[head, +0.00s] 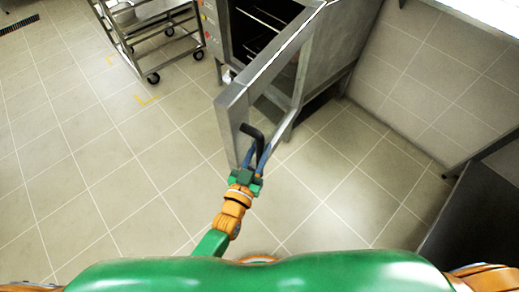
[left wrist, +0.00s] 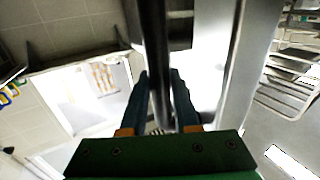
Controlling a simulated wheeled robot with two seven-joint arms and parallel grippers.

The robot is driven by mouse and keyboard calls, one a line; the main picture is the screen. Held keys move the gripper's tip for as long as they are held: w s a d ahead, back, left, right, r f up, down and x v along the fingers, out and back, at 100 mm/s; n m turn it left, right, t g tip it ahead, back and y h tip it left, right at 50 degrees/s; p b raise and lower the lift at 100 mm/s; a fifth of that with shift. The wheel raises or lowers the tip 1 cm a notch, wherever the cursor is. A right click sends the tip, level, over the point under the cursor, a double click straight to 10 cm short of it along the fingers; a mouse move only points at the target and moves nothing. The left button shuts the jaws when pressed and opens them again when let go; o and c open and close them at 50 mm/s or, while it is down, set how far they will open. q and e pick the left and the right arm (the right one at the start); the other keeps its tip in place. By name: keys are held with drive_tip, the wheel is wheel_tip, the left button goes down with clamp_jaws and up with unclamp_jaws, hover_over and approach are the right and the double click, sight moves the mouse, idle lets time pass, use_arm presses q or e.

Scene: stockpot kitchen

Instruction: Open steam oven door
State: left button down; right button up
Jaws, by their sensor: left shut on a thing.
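The steam oven (head: 338,52) stands at the top of the head view, with its dark interior and racks showing. Its door (head: 268,68) has a metal frame and stands swung out from the body toward me. A black bar handle (head: 252,132) is on the door's near end. My left gripper (head: 256,154) is at this handle, its blue fingers on either side of it. In the left wrist view the fingers (left wrist: 160,105) are closed around the dark handle bar (left wrist: 155,60). The right gripper is not in view; only part of an orange arm link shows at the lower right.
A wheeled rack trolley (head: 150,30) stands left of the oven. A dark metal unit (head: 475,215) is at the right edge. A tiled wall (head: 440,70) rises on the right. The tiled floor at the left and centre is clear, with yellow corner marks (head: 147,99).

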use_arm(q)
drive_tip(key=c, duration=1)
unclamp_jaws()
drive_tip(key=shift+w+r, duration=0.1)
drive_tip(key=shift+r, duration=0.15)
drive_tip(key=o, duration=0.3)
drive_tip(key=shift+o, duration=0.2)
drive_tip(key=shift+d+f, duration=0.1)
drive_tip(key=shift+f, duration=0.1)
drive_tip(key=p+v, duration=0.1)
drive_tip(key=v, duration=0.6)
